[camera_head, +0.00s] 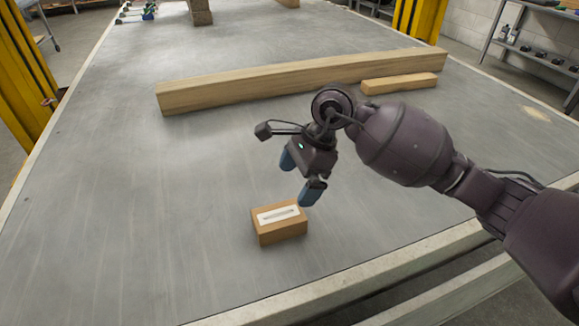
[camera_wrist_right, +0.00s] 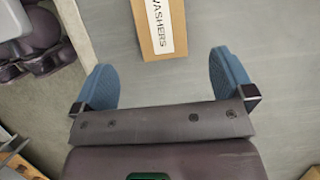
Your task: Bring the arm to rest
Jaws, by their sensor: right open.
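My right arm comes in from the right in the head view. Its gripper (camera_head: 298,177) is open and empty, with its two blue fingers apart, above the table. A small brown box (camera_head: 281,232) with a white label lies on the table just below and in front of the gripper. In the right wrist view the box (camera_wrist_right: 158,47) has a label reading "WASHERS" and lies beyond the open fingers (camera_wrist_right: 166,85), with nothing between them. My left gripper is not in view.
The grey table (camera_head: 130,200) is wide and mostly bare on the left. A long wooden beam (camera_head: 240,88) and a shorter wooden block (camera_head: 400,84) lie behind the gripper. Yellow posts (camera_head: 22,75) stand beyond the edges. A shelf (camera_head: 535,55) stands at the right.

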